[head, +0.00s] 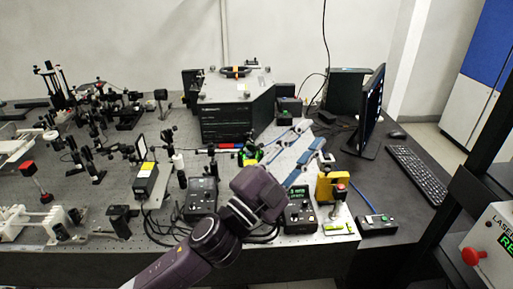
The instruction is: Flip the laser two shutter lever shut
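My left arm comes in from the bottom and reaches over the front edge of the optical bench (280,240). My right gripper is not in view.
Optics on posts crowd the bench's left side. A grey-topped instrument (238,88) stands at the back. A monitor (371,112) and keyboard (417,174) are on the right. A small black box (377,224) sits near the front edge. A panel with a red button (474,256) is at the lower right.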

